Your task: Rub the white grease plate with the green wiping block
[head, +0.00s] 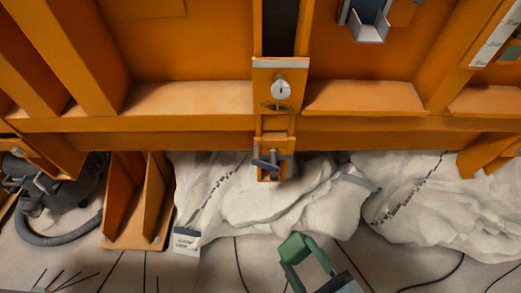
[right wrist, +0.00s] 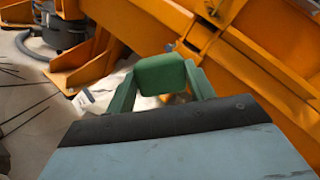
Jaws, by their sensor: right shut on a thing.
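My right gripper (head: 300,254) is at the bottom of the head view, shut on the green wiping block (head: 293,247). In the right wrist view the block (right wrist: 160,75) sits between the two green fingers, clear of any surface as far as I can see. A small round white disc (head: 281,88) with a dark mark is on the orange bracket, above and left of the gripper in the head view. It may be the white grease plate; I cannot tell for sure. The block is well apart from it. My left gripper is not in view.
A large orange frame (head: 185,98) with ribs fills the upper head view. A dark clamp (head: 268,162) hangs below the disc. White crumpled sacks (head: 420,195) lie under the frame. A dark hose (head: 60,238) lies at left. Open floor shows at the bottom.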

